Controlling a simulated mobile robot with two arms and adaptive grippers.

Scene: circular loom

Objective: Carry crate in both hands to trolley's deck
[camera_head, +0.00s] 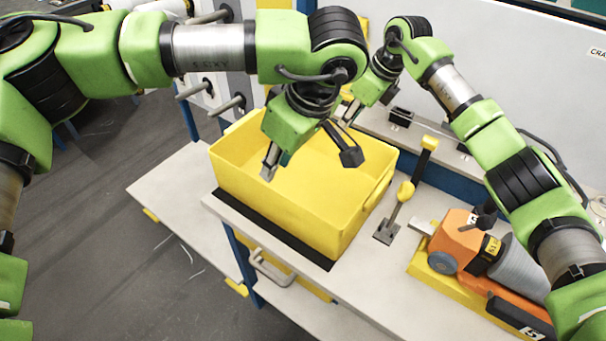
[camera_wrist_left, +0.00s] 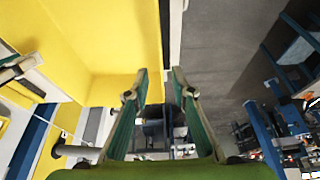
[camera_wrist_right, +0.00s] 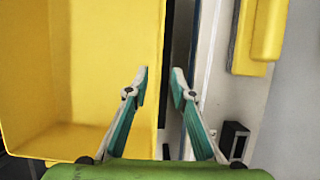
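The yellow crate (camera_head: 310,215) stands upright on the worktop, partly over a black strip along the front edge. My left gripper (camera_head: 310,161) is open and empty above the crate. Its wrist view shows the crate (camera_wrist_left: 110,50) on the left and floor on the right, with a crate edge near the fingertips (camera_wrist_left: 158,82). My right gripper (camera_head: 346,112) is at the crate's far side, partly hidden. In its wrist view the open fingertips (camera_wrist_right: 158,82) are either side of a crate edge (camera_wrist_right: 158,50); contact is unclear. A low pale surface (camera_head: 180,190) with yellow corners may be the trolley's deck.
An orange machine (camera_head: 462,240) on a yellow base is farther right. A bar handle (camera_head: 268,268) juts from the worktop's front.

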